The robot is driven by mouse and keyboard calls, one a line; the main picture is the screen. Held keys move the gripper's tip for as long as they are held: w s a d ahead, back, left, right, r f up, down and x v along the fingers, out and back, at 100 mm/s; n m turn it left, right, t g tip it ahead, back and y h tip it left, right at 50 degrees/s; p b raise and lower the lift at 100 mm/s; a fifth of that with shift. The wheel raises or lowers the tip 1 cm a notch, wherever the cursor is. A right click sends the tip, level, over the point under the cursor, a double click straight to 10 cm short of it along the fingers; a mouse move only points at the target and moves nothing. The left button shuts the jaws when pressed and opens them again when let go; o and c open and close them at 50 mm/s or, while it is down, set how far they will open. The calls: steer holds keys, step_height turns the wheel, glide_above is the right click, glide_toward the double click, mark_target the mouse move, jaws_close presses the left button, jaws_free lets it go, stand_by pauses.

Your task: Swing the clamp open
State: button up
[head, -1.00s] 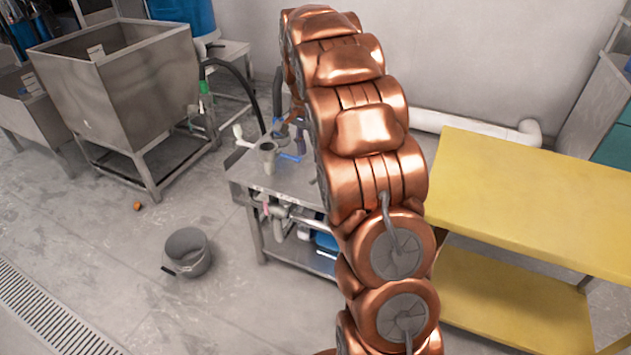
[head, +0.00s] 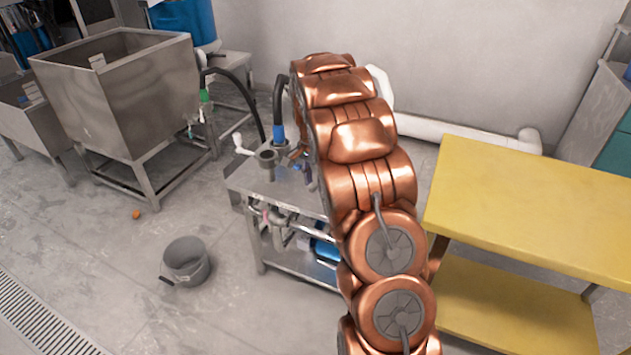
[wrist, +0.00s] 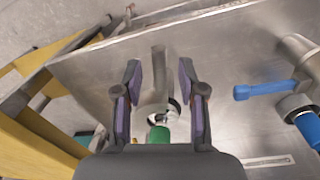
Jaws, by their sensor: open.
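In the wrist view my gripper (wrist: 160,76) is open, its two purple-padded fingers apart. Between and beyond them are a grey metal cylindrical part (wrist: 158,60) with a dark opening and a green piece (wrist: 158,134). I cannot tell whether either belongs to the clamp, and no contact with the fingers shows. A blue handle (wrist: 262,90) lies to the right of the fingers, by a metal fitting. In the head view my arm hides most of the gripper and the right part of the metal table (head: 245,182), where a grey grinder cup (head: 267,157) stands.
A yellow two-level table (head: 530,205) stands right of my arm; its yellow edge (wrist: 40,140) shows at left in the wrist view. A bucket (head: 186,262) is on the floor. A steel bin (head: 120,95) stands at back left. Pipes and a hose surround the metal table.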

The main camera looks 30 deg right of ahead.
steer(key=shift+f, duration=0.25)
steer(key=shift+c, duration=0.3)
jaws_close()
